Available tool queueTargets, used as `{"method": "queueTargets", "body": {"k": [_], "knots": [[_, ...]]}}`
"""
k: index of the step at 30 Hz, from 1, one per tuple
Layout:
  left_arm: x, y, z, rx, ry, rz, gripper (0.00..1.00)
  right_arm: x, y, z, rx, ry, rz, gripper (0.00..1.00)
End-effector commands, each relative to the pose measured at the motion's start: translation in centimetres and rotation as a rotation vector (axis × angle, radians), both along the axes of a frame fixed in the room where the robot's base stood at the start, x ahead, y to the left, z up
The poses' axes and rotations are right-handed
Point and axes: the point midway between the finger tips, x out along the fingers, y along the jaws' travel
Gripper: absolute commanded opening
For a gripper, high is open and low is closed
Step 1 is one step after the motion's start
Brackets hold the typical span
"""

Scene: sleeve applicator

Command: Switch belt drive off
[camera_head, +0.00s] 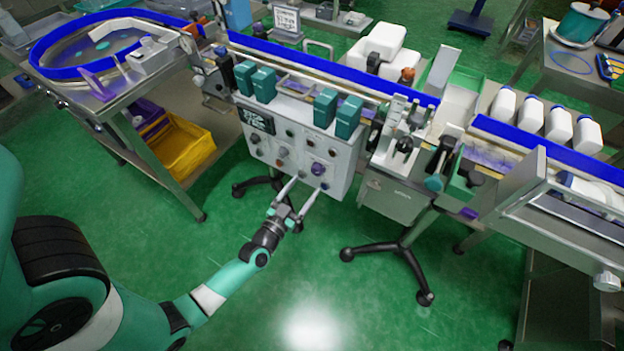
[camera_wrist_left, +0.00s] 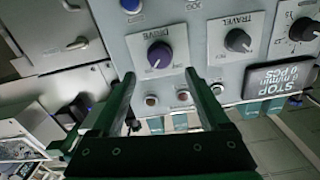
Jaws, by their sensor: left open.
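The white control panel (camera_head: 290,150) is on the front of the machine's cabinet. A purple rotary knob (camera_head: 317,169) sits at its lower right. In the left wrist view the purple knob (camera_wrist_left: 160,54) is near the centre, with lettering beside it that seems to read DRIVE. I cannot tell its setting for sure. My left gripper (camera_head: 312,181) is open and empty, its fingers pointing at the panel just below the knob. In the left wrist view its fingertips (camera_wrist_left: 160,75) lie either side of the knob, and contact is not visible. My right gripper is not in view.
Several teal boxes (camera_head: 325,107) stand above the panel. A yellow crate (camera_head: 182,142) sits under the left table. The green floor before the panel is clear.

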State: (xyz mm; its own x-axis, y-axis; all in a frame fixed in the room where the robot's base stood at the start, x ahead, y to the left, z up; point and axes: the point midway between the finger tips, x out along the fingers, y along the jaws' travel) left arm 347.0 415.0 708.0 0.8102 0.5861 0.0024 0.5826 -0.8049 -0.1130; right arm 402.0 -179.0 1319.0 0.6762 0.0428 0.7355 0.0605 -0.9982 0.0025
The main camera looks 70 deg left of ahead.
Motion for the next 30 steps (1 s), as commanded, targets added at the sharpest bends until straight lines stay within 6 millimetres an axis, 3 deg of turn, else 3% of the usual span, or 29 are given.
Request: {"method": "queueTargets", "body": {"k": [7, 18, 30], "knots": [[3.6, 2.6, -0.2, 0.0, -0.001, 0.001, 0.79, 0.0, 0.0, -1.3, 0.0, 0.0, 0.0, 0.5], [4.3, 3.1, -0.1, -0.002, 0.001, -0.001, 0.77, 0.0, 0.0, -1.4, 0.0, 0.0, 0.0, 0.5], [4.3, 3.1, 0.0, -0.001, 0.0, -0.001, 0.05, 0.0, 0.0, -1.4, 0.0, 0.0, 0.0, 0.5]]}}
